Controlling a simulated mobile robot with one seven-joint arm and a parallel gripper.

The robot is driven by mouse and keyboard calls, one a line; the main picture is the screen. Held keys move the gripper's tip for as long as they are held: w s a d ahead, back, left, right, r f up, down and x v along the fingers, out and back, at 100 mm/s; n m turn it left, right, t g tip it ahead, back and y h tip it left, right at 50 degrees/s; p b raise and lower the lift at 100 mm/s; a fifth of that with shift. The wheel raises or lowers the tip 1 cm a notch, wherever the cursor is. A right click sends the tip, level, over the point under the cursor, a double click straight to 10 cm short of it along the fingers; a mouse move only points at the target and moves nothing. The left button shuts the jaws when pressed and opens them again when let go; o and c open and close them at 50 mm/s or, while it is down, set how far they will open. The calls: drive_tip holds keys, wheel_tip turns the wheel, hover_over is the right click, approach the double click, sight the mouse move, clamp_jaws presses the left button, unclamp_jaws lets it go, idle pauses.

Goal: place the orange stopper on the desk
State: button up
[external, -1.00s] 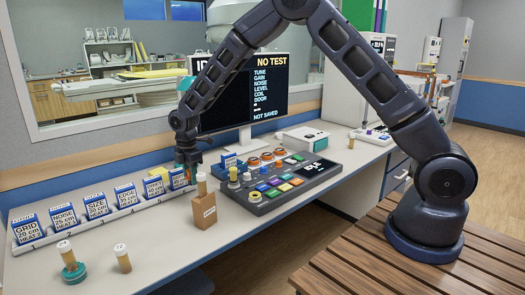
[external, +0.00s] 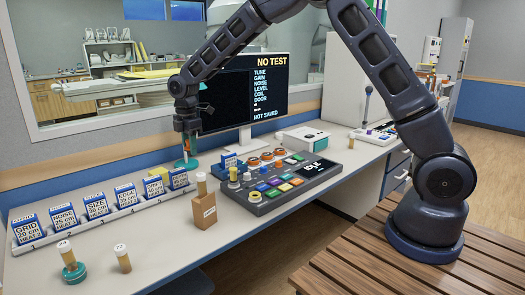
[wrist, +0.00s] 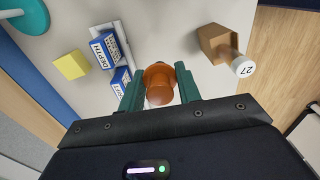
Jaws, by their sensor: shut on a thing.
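The orange stopper (wrist: 158,86) is held between the two green fingers of my gripper (wrist: 157,76) in the wrist view. In the external view my gripper (external: 187,143) hangs above the desk (external: 160,222), near the right end of the box row, with the stopper small and hard to make out. The wrist view shows bare grey desk (wrist: 190,25) beyond the stopper. The stopper's underside is hidden.
The DEPTH box (wrist: 103,50) and a yellow cube (wrist: 71,66) are left of the stopper in the wrist view. A cardboard box with a vial (wrist: 220,45) is right. A teal disc (external: 187,164) is near the wall. A button console (external: 270,187) stands right.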

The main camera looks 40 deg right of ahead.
drive_tip(key=w+d+m, duration=0.2)
drive_tip(key=d+m, duration=0.1)
drive_tip(key=d, duration=1.5)
drive_tip(key=w+d+m, duration=0.3)
drive_tip(key=d+m, duration=0.1)
drive_tip(key=d, duration=1.3)
drive_tip(key=w+d+m, duration=0.2)
drive_tip(key=d+m, duration=0.1)
drive_tip(key=d, duration=1.5)
drive_tip(key=s+d+m, duration=0.2)
drive_tip(key=s+d, duration=0.3)
drive_tip(key=d, duration=0.7)
drive_tip(key=s+d+m, duration=0.2)
drive_tip(key=s+d, duration=0.3)
drive_tip(key=d, duration=0.6)
drive_tip(key=s+d+m, duration=0.5)
drive_tip(key=s+d, duration=1.1)
drive_tip(key=d, duration=0.3)
wheel_tip(320, 180, down, 20)
drive_tip(key=shift+w+d+r, duration=0.1)
drive_tip(key=shift+w, duration=0.05)
drive_tip(key=o, duration=0.9)
drive_tip(key=shift+o, duration=0.2)
